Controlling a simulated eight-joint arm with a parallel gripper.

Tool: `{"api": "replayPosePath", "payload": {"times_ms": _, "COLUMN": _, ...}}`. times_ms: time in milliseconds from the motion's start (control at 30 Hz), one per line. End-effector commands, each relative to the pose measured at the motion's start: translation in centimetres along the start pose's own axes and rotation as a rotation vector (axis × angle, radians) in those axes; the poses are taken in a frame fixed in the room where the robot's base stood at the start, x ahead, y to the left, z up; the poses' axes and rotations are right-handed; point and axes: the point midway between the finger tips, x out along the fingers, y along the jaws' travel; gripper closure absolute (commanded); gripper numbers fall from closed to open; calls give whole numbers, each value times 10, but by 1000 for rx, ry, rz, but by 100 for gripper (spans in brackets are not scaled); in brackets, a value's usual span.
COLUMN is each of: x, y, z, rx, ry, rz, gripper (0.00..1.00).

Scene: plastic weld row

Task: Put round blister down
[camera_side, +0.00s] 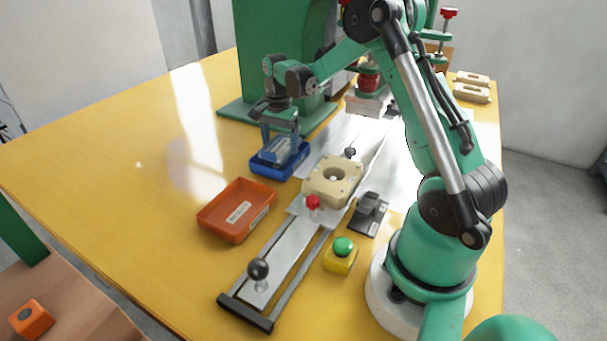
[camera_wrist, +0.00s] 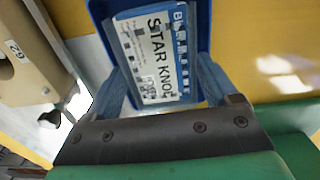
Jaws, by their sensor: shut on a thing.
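My gripper (camera_side: 281,132) points down over the blue tray (camera_side: 266,172), left of the metal rail. It is shut on a blister pack (camera_side: 277,150) with a white label reading "STAR KNOB". In the wrist view the blister pack (camera_wrist: 160,55) lies between the blue fingers of my gripper (camera_wrist: 165,88), label facing the camera. The dark blue wall of the tray (camera_wrist: 97,12) frames it there. The pack is in or just above the tray; I cannot tell whether it touches the floor. No round outline shows on the pack.
An orange tray (camera_side: 237,210) with a label stands in front of the blue one. A beige fixture block (camera_side: 333,180) sits on the rail (camera_side: 288,275) at right. The yellow table (camera_side: 120,160) is clear at left.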

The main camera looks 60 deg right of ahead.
Motion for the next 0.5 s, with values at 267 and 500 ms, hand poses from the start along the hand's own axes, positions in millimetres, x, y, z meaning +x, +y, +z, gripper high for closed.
{"api": "replayPosePath", "payload": {"times_ms": 267, "x": 3, "y": 0, "z": 0, "rx": 0, "ry": 0, "rz": 0, "gripper": 53}}
{"api": "replayPosePath", "payload": {"times_ms": 500, "x": 2, "y": 0, "z": 0, "rx": 0, "ry": 0, "rz": 0, "gripper": 0}}
